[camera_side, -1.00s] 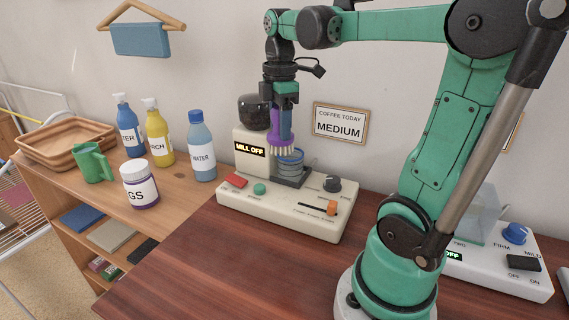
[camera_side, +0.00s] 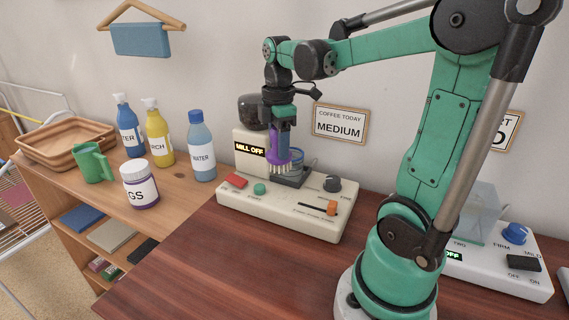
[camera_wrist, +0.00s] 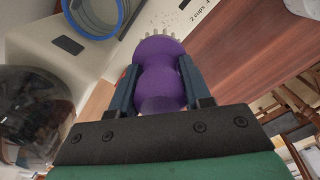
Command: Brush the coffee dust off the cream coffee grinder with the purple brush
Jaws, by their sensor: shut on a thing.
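The cream coffee grinder (camera_side: 285,212) stands on the dark wood table, its display reading "MILL OFF". My gripper (camera_side: 279,143) is over it, shut on the purple brush (camera_side: 271,156). The brush points bristles down, close above or on the grinder's top; I cannot tell whether they touch. In the wrist view the brush (camera_wrist: 161,72) sits between the two fingers, its pale bristles beside dark specks of coffee dust (camera_wrist: 180,18) on the cream surface. A blue-rimmed cup (camera_wrist: 97,15) is beside the brush; in the side view the brush partly hides it.
A dark round hopper (camera_side: 253,112) rises at the grinder's back. Bottles, a labelled jar (camera_side: 139,184), a green mug (camera_side: 92,163) and a basket (camera_side: 66,143) stand on the shelf at left. A white machine (camera_side: 497,265) is at right. Bare table (camera_side: 215,265) lies in front.

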